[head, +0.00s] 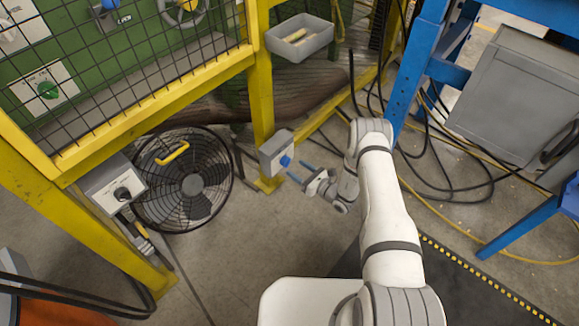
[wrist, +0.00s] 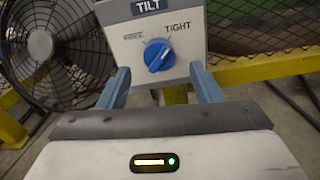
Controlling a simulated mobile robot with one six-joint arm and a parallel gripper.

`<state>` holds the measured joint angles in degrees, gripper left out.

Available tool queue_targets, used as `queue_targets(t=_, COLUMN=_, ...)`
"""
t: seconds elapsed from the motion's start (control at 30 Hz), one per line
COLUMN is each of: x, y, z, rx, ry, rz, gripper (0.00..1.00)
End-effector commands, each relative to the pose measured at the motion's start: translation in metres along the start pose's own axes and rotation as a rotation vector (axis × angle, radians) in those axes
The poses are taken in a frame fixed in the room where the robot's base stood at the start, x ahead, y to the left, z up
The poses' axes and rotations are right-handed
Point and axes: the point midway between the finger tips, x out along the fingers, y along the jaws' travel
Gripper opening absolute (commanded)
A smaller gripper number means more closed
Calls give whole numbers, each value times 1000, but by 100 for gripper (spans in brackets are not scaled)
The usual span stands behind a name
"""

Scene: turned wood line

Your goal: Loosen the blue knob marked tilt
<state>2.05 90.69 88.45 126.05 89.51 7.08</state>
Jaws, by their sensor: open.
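The blue knob (wrist: 157,55) sits on the front of a grey box (wrist: 185,20) marked TILT in the wrist view. The word TIGHT is readable to the knob's upper right; the label at its left is too faint to read surely. The knob's white mark points to the upper right, toward TIGHT. In the head view the blue knob (head: 285,161) faces my gripper from the grey box (head: 272,146) on the yellow post. My gripper (head: 292,170) is open, its blue fingers pointing at the box. In the wrist view its fingers (wrist: 160,86) are spread either side of the knob, apart from it.
A second grey box with a black knob (head: 122,194) hangs on the yellow frame at left. A black fan (head: 190,185) stands on the floor between the boxes. A yellow post (head: 261,90) and mesh guard stand behind. Cables (head: 440,165) lie on the floor at right.

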Motion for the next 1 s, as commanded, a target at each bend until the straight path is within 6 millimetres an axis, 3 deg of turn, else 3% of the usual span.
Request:
queue_targets(t=0.1, x=20, y=1, z=-2, rx=-1, ry=-1, rz=3, gripper=59)
queue_targets(t=0.3, x=40, y=1, z=-1, rx=0, ry=0, rz=2, gripper=59)
queue_targets(t=0.63, x=44, y=1, z=0, rx=1, ry=0, rz=2, gripper=58)
queue_targets(t=1.0, x=44, y=1, z=0, rx=1, ry=0, rz=2, gripper=28)
